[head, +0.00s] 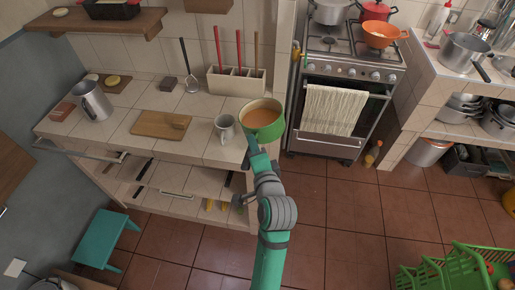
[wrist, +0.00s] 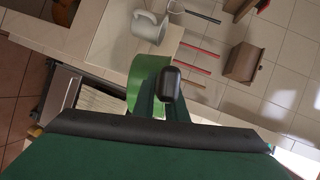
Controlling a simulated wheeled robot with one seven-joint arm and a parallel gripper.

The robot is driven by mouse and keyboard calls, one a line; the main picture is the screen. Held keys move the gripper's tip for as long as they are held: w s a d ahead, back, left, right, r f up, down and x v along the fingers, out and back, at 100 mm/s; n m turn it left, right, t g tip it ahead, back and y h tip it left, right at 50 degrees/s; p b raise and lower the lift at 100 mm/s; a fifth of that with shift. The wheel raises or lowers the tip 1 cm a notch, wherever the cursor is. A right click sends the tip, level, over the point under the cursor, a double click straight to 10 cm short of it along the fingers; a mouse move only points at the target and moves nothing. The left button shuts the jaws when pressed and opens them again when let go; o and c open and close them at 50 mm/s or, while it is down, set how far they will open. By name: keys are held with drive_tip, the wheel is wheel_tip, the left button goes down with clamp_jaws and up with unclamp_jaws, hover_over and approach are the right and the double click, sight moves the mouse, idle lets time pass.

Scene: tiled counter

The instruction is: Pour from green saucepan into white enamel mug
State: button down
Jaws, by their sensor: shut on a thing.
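The green saucepan (head: 264,128) holds an orange-brown liquid and looks close to level. It is at the counter's right end in the head view, just right of the mug. My gripper (head: 257,160) is shut on the saucepan, at its handle side. The saucepan's green wall also shows in the wrist view (wrist: 135,85), partly hidden by my gripper (wrist: 165,95). The white enamel mug (head: 224,127) stands upright on the counter, and shows in the wrist view too (wrist: 149,28). I cannot tell what is inside the mug.
A wooden board (head: 160,124) lies left of the mug. A utensil holder (head: 236,81) stands behind, and a metal pitcher (head: 94,100) at the far left. The stove (head: 345,90) with a hanging towel (head: 334,109) is to the right. The counter between mug and board is clear.

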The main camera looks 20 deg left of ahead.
drive_tip(key=a+r+n+h, duration=0.1)
drive_tip(key=a+r+n, duration=0.1)
drive_tip(key=a+r, duration=0.1)
drive_tip(key=shift+s+a+r, duration=0.35)
drive_tip(key=shift+s+r, duration=0.1)
drive_tip(key=shift+r, duration=0.4)
drive_tip(key=shift+s, duration=0.15)
idle(0.5)
drive_tip(key=shift+a+f+n+h, duration=0.25)
drive_tip(key=shift+f+n+h, duration=0.1)
drive_tip(key=shift+n+h, duration=0.35)
idle(1.1)
drive_tip(key=shift+s+a, duration=0.1)
drive_tip(key=shift+a, duration=0.05)
drive_tip(key=shift+f+n+h, duration=0.15)
drive_tip(key=shift+n+h, duration=0.15)
drive_tip(key=shift+a, duration=0.15)
idle(0.6)
